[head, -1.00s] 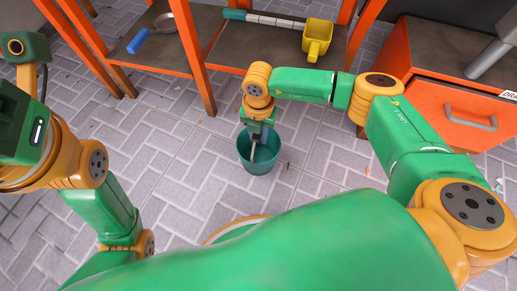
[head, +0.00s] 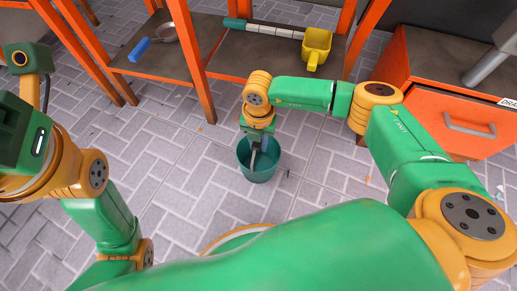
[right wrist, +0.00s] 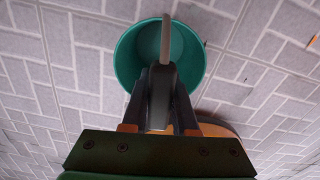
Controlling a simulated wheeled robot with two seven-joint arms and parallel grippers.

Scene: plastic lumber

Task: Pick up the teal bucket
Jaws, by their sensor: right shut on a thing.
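The teal bucket (head: 266,172) stands upright near the middle of the head view, seemingly on the paved floor. My right gripper (head: 257,139) points down at its far rim. In the right wrist view, the bucket (right wrist: 128,62) lies beyond the fingers (right wrist: 164,72), with its open mouth facing me. The fingers are shut on the bucket's thin grey handle (right wrist: 167,36), which runs across the mouth. Part of the bucket is hidden behind the fingers. My left arm is at the left edge of the head view, but its fingers do not show.
An orange-framed shelf (head: 203,88) stands behind, holding a blue-handled pan (head: 164,34), a yellow scoop (head: 316,47) and a teal-ended bar (head: 270,29). An orange drawer cabinet (head: 452,105) is at the right. The floor (head: 180,165) left of the bucket is clear.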

